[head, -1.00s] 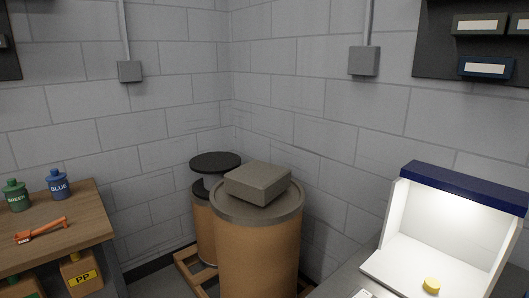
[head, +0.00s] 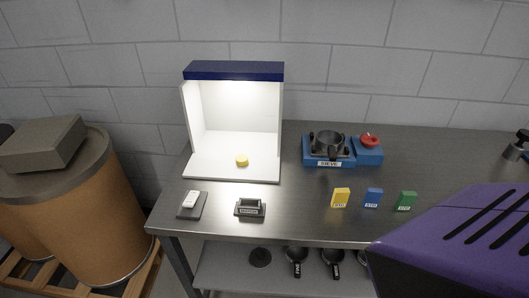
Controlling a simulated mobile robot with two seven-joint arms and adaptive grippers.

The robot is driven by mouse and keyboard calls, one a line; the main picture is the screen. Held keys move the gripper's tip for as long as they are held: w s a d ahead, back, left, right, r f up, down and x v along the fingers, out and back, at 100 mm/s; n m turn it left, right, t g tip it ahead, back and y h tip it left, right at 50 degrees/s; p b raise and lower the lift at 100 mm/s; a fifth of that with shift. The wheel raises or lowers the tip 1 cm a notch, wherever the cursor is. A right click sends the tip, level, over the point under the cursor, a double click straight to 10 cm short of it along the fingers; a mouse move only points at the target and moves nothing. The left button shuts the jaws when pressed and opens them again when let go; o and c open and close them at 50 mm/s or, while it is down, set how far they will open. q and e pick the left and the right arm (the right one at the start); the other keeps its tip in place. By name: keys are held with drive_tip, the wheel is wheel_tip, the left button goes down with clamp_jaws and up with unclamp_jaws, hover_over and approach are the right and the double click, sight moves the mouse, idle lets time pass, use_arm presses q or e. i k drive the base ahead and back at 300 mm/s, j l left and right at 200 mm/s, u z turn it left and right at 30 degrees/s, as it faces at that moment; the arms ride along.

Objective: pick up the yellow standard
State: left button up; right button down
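The yellow standard is most likely the small yellow upright block (head: 340,198) with a white label, too small to read. It stands near the front of the steel table (head: 290,215), left of a blue block (head: 372,198) and a green block (head: 405,201). A separate yellow round piece (head: 242,160) sits on the floor of the lit white booth (head: 231,120). A purple part of my own body covers the lower right of the head view. Neither gripper's fingers are in view.
A blue sieve device (head: 328,150) with a red knob (head: 370,141) stands at the table's back. A small display box (head: 250,207) and a dark pad (head: 192,204) lie in front of the booth. A drum (head: 90,220) stands left of the table. Scoops (head: 296,262) are on the lower shelf.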

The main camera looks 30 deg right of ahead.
sight(341, 196)
drive_tip(key=z, duration=2)
